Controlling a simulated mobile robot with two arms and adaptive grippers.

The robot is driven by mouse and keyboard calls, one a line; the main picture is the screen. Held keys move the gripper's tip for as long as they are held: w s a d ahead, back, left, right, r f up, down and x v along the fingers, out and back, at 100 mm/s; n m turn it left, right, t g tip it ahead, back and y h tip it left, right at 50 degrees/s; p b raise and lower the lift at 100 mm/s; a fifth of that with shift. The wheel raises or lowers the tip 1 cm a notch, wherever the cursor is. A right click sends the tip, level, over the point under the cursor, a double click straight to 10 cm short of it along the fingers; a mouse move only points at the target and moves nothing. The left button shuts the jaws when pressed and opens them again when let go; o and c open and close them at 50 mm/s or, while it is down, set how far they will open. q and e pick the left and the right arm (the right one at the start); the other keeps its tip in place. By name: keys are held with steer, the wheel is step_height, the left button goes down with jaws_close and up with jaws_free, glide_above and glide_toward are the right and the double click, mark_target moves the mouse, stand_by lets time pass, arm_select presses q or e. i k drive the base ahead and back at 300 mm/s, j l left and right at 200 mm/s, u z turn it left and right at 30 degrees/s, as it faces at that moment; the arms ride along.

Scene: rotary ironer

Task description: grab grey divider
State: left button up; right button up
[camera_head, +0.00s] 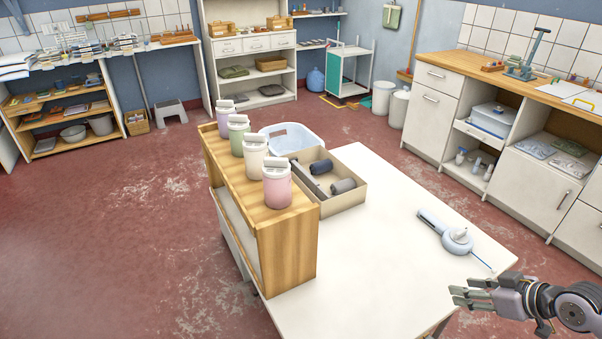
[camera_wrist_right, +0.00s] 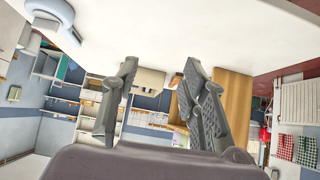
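A beige open box (camera_head: 345,201) stands on the white table, right of the wooden shelf unit. In it lie a dark blue roll (camera_head: 321,167) and a grey roll (camera_head: 343,186). My right gripper (camera_head: 468,297) is over the table's front right edge, far from the box. In the right wrist view its fingers (camera_wrist_right: 160,78) are apart with nothing between them. My left gripper is not in view.
A white and grey handheld tool (camera_head: 457,239) with a cord lies on the white table (camera_head: 385,260) between my right gripper and the box. Several lidded jars, including a pink one (camera_head: 277,187), stand on the wooden shelf unit (camera_head: 290,248). A pale blue basin (camera_head: 291,138) is behind the box. The table's front middle is clear.

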mark_target(307, 179)
steer(key=i+j, duration=1.55)
steer(key=i, duration=0.1)
